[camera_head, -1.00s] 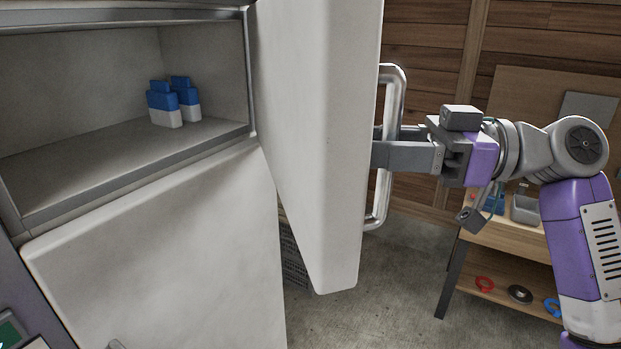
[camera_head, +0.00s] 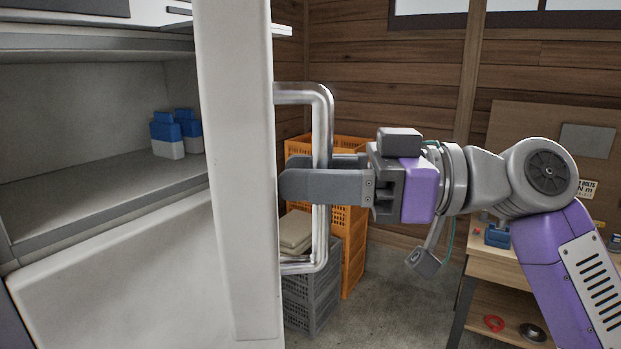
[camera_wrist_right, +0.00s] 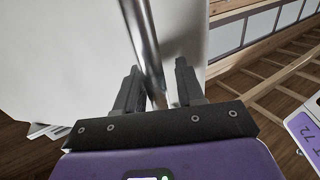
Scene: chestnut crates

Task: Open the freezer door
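The white freezer door (camera_head: 240,200) stands swung open and shows nearly edge-on in the head view. Its metal handle (camera_head: 321,120) is a vertical bar on the door's right side. My right gripper (camera_head: 300,178) comes in from the right with its fingers around the bar, closed in on it. In the right wrist view the bar (camera_wrist_right: 143,45) runs between the two fingers (camera_wrist_right: 157,85); a thin gap shows on one side. Part of the bar is hidden behind the near finger. The open compartment (camera_head: 90,105) shows at left. My left gripper is not in view.
Blue-and-white bottles (camera_head: 170,140) stand on the compartment floor. Orange crates (camera_head: 352,250) and a grey crate (camera_head: 325,300) are stacked behind the handle. A wooden workbench (camera_head: 475,268) stands at right. Bare floor (camera_head: 400,285) shows between crates and bench.

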